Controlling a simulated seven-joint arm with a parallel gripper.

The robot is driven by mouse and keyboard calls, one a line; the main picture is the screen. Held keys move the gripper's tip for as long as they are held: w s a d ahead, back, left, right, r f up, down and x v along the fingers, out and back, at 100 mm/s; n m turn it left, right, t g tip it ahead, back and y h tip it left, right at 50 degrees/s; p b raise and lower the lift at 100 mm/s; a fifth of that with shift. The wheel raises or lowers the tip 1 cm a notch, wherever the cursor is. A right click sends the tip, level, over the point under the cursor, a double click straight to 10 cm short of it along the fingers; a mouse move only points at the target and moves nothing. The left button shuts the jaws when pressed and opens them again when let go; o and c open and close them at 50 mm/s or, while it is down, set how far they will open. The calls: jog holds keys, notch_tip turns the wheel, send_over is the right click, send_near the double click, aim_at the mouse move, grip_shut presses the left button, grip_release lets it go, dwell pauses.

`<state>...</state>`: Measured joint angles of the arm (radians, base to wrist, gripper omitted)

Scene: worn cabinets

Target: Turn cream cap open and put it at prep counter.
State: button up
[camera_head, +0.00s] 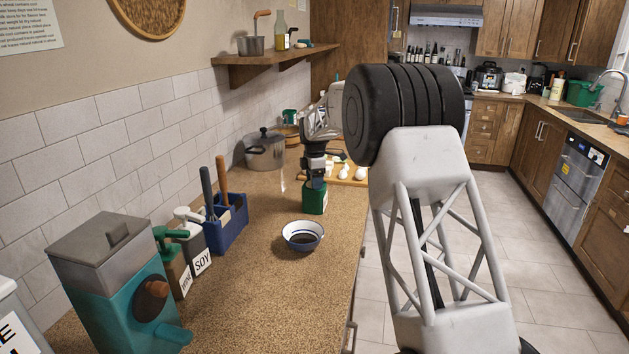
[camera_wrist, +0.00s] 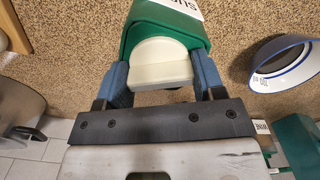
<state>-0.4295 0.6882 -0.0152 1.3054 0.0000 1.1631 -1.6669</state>
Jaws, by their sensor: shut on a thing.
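A green container (camera_head: 315,201) stands on the speckled counter (camera_head: 255,270) in the head view, with my gripper (camera_head: 316,180) directly above it. In the wrist view the container (camera_wrist: 140,28) has a white label with partly cut-off lettering. Its cream cap (camera_wrist: 163,62) sits between the two blue fingers of my gripper (camera_wrist: 163,80), which is shut on it. The cap appears still on the container. The cap is hidden by my gripper in the head view.
A white and blue bowl (camera_head: 302,237) stands just in front of the container. A blue caddy (camera_head: 228,224) with utensils is to the left, and a lidded pot (camera_head: 265,152) is behind. A wooden board (camera_head: 352,180) with white items lies at the back right. Bare counter lies in front.

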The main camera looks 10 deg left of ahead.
jog(key=n, duration=0.5)
jog(key=shift+n, duration=0.5)
dwell(0.5)
jog(key=n, duration=0.3)
jog(key=shift+f+n, duration=0.1)
jog(key=shift+n, duration=0.3)
jog(key=o, duration=1.3)
jog(key=shift+c, duration=0.2)
jog(key=shift+o, duration=0.7)
jog(key=shift+r, duration=3.05)
